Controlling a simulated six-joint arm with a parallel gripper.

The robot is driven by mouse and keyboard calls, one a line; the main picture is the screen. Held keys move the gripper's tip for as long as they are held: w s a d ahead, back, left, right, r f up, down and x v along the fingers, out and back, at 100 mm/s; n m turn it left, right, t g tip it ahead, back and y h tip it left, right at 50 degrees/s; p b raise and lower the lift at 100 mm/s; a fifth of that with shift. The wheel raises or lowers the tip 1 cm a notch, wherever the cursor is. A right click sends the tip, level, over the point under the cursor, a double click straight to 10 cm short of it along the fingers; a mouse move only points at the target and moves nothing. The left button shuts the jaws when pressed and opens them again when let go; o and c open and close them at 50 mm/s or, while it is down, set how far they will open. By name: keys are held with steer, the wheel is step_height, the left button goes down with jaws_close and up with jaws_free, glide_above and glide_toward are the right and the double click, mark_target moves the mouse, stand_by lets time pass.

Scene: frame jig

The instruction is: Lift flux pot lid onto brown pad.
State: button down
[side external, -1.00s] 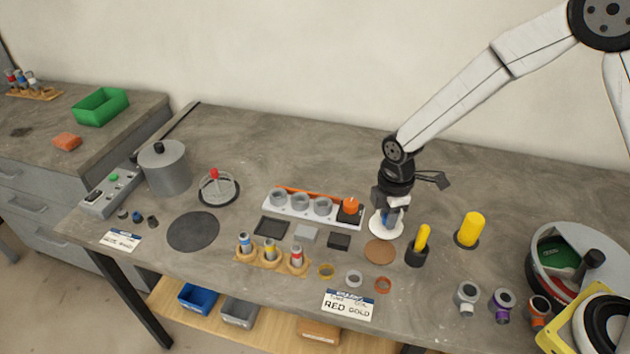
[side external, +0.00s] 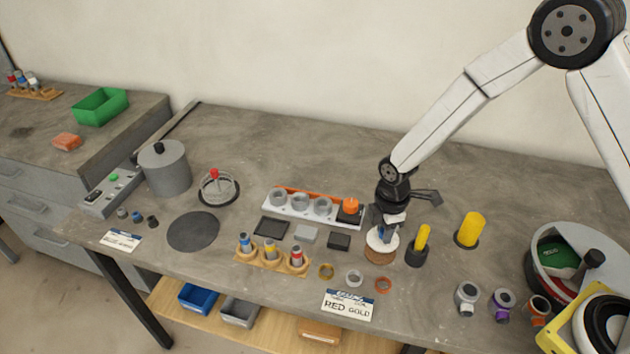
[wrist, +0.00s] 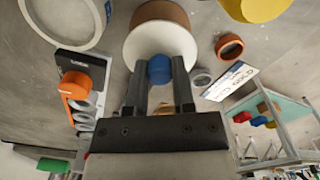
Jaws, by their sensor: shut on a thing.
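The flux pot lid (side external: 381,242) is a white disc with a blue knob (wrist: 160,69). My gripper (side external: 386,226) is shut on the knob, with one finger on each side of it in the wrist view. The lid is over the brown pad (side external: 380,258), whose front edge shows below it. The pad also shows beyond the lid in the wrist view (wrist: 160,11). I cannot tell whether the lid touches the pad. A white ring, perhaps the pot's rim (wrist: 91,34), is at the upper left of the wrist view. My gripper mostly hides that spot in the side view.
A black cup with a yellow handle (side external: 418,250) stands close to the right of the pad. A rack with an orange knob (side external: 313,207) is to the left. Small rings (side external: 354,278) and a RED GOLD card (side external: 347,305) lie in front.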

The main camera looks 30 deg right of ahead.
steer(key=shift+f, duration=1.2)
steer(key=shift+f, duration=0.5)
stand_by(0.5)
steer(key=shift+c, duration=1.9)
jaws_free()
steer(key=shift+o, duration=0.2)
steer(key=shift+o, duration=0.6)
steer(key=shift+r, duration=0.1)
steer(key=shift+r, duration=0.65)
